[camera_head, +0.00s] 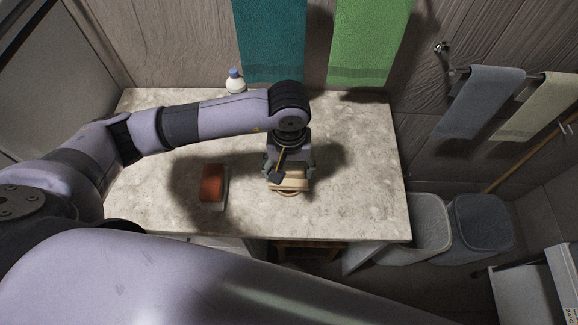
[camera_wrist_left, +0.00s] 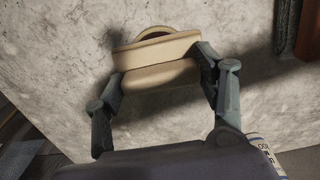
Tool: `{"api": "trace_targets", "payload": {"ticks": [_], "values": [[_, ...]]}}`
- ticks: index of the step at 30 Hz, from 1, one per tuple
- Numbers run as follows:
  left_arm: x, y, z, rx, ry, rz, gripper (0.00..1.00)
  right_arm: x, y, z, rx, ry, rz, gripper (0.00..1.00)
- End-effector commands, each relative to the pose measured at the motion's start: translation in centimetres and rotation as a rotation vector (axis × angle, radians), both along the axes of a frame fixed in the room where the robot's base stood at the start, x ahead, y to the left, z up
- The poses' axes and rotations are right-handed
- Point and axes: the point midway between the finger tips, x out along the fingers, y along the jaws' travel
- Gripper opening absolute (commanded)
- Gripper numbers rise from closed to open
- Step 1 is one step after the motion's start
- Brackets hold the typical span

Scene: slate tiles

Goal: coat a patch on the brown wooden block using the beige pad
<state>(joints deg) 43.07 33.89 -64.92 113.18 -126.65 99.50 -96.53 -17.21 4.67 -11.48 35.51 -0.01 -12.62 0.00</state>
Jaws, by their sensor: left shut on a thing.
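My left gripper (camera_head: 289,168) is shut on the beige pad (camera_head: 290,184), above the middle of the counter. In the left wrist view, the gripper (camera_wrist_left: 160,75) has one finger at each end of the pad (camera_wrist_left: 155,50). A round, rimmed beige thing (camera_wrist_left: 157,32) shows partly behind the pad; I cannot tell whether they touch. My right gripper is not in view.
The pale stone counter (camera_head: 350,205) is mostly clear, with free room to the right. A white bottle with a blue cap (camera_head: 235,82) stands at the back edge. Teal (camera_head: 270,40) and green (camera_head: 368,40) towels hang behind. Two bins (camera_head: 430,225) stand right of the counter.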

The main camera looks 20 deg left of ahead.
Motion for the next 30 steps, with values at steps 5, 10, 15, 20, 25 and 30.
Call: {"api": "trace_targets", "payload": {"ticks": [5,10,15,20,25,30], "values": [[0.01,-0.01,0.03,0.0,0.0,0.0,0.42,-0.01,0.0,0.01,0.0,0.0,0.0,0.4],[0.01,0.0,0.03,0.0,0.0,0.0,0.42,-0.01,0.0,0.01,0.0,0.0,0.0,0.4],[0.02,0.01,-0.01,0.0,-0.001,0.0,0.42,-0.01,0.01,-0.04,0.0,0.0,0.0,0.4],[0.02,0.02,-0.16,0.0,-0.001,0.0,0.42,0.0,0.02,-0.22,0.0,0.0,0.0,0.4],[0.03,0.02,-0.34,0.0,-0.001,0.0,0.42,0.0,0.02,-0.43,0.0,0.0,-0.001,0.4],[0.03,0.02,-0.51,0.0,-0.001,0.0,0.42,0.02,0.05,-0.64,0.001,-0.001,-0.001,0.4]]}}
